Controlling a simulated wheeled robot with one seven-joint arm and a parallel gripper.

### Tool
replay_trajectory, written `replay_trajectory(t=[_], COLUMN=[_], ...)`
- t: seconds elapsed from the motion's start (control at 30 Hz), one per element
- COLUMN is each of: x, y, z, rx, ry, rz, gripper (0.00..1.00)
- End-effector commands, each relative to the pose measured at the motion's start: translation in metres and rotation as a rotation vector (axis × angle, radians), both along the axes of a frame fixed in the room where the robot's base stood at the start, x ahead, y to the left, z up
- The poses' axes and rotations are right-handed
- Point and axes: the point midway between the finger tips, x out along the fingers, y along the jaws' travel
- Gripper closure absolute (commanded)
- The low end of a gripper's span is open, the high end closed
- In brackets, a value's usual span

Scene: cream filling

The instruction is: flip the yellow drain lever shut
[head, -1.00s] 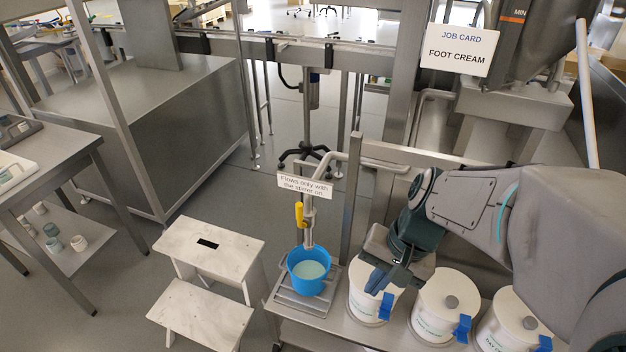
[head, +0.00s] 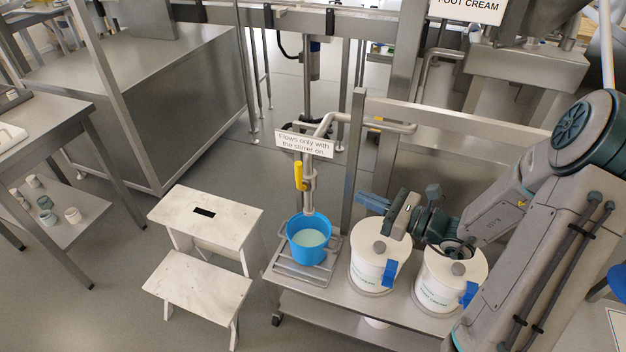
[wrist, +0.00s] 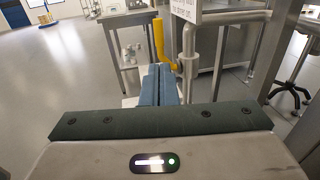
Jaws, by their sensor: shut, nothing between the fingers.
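A blue bucket (head: 292,240) with pale liquid stands below the pipe's outlet. My gripper (head: 362,200) is to the right of the lever and apart from it, pointing left toward the pipe. Its blue fingers (wrist: 158,86) are shut together and empty in the wrist view.
White lidded tubs (head: 366,272) stand on the steel bench right of the bucket, under my arm. A steel post (head: 354,160) rises between my gripper and the pipe area. A white step stool (head: 185,215) stands left. A sign (head: 304,145) hangs above the lever.

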Motion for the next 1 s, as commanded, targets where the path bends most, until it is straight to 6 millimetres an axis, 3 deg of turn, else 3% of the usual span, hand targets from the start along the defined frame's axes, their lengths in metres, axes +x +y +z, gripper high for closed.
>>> replay_trajectory(t=[0.3, 0.47, 1.0], x=[0.001, 0.006, 0.061], y=[0.001, 0.012, 0.102], z=[0.0, 0.001, 0.0], rx=[0.0, 0.001, 0.0], ry=[0.0, -0.002, 0.0], rz=[0.0, 0.005, 0.003], gripper=[1.0, 1.0, 1.0])
